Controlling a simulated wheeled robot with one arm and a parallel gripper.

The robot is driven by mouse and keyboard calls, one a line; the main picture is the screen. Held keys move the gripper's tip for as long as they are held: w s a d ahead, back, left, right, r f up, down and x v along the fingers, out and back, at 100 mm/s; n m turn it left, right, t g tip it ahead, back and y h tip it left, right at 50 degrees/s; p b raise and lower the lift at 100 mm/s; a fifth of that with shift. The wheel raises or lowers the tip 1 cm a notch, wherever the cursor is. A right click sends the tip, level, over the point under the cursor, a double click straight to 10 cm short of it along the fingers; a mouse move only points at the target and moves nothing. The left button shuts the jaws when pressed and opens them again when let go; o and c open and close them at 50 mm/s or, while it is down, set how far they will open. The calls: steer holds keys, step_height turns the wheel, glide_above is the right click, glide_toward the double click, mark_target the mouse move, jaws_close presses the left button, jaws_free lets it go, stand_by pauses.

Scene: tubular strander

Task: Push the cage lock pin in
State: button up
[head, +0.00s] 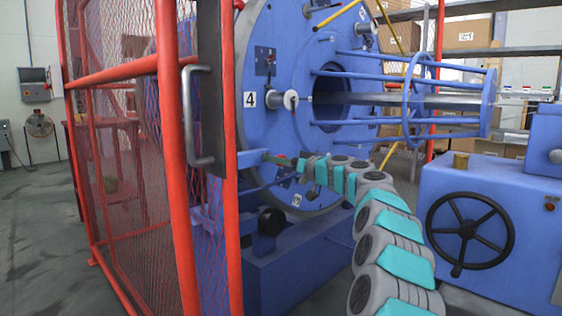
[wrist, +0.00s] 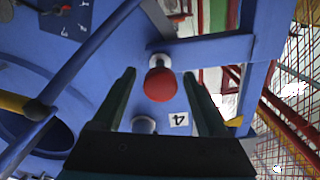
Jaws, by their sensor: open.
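The cage lock pin shows in the wrist view as a round red knob (wrist: 160,86) with a pale metal collar behind it, at the blue frame bar (wrist: 210,50). My gripper (wrist: 160,74) is open, with its two dark green fingers on either side of the knob in the picture. I see no contact between fingers and knob, and the depth gap is hard to judge. In the head view, my gripper (head: 283,161) is in front of the large blue disc (head: 285,60), low on its left. The pin cannot be made out clearly there.
A red mesh guard (head: 115,150) with a grey handle (head: 195,115) stands left of my arm. Blue cage rods (head: 420,80) stick out above it. A blue housing with a black handwheel (head: 470,232) stands at the right. Open floor lies at the far left.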

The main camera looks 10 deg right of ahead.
steer(key=shift+c, duration=0.2)
jaws_close()
stand_by(0.3)
